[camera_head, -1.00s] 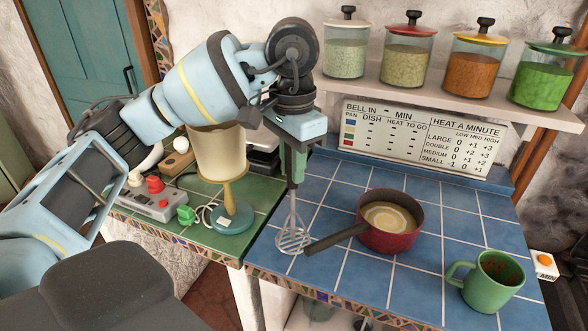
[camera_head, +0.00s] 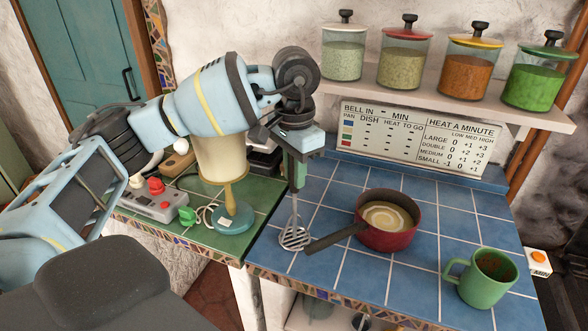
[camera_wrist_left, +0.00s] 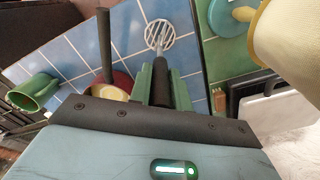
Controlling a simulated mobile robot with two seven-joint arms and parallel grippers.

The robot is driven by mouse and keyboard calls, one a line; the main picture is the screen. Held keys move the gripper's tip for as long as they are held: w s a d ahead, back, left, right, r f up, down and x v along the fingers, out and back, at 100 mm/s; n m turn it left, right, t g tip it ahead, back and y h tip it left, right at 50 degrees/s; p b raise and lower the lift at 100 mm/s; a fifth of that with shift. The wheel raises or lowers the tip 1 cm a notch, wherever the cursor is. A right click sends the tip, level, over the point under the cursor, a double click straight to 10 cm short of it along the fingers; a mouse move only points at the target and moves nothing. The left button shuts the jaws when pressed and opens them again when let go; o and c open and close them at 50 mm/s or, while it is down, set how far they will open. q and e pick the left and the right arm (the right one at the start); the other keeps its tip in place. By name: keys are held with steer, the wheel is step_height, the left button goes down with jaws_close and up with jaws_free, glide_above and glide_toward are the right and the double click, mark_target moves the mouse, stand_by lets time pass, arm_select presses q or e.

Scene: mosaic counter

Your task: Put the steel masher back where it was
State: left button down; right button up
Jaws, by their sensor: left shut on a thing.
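The steel masher (camera_head: 295,238) hangs head down from my left gripper (camera_head: 298,180), its slotted head low over the left part of the blue tiled counter, left of the pan handle. I cannot tell whether the head touches the tiles. My left gripper is shut on the masher's dark handle, which its fingers partly hide. The left wrist view shows the dark handle between the green fingers (camera_wrist_left: 162,85) and the round masher head (camera_wrist_left: 160,35) beyond, over blue tiles. My right gripper is out of view.
A red pan (camera_head: 387,238) with pale contents stands right of the masher, its dark handle (camera_head: 337,238) pointing at it. A green mug (camera_head: 486,280) stands front right. A cream lamp (camera_head: 232,215) stands on the green tiles at left. Blue tiles in front of the pan are clear.

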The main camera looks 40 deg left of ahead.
arm_select(q)
steer(key=shift+f, duration=0.1)
steer(key=c, duration=1.8)
jaws_free()
steer(key=shift+f, duration=0.15)
steer(key=o, duration=0.5)
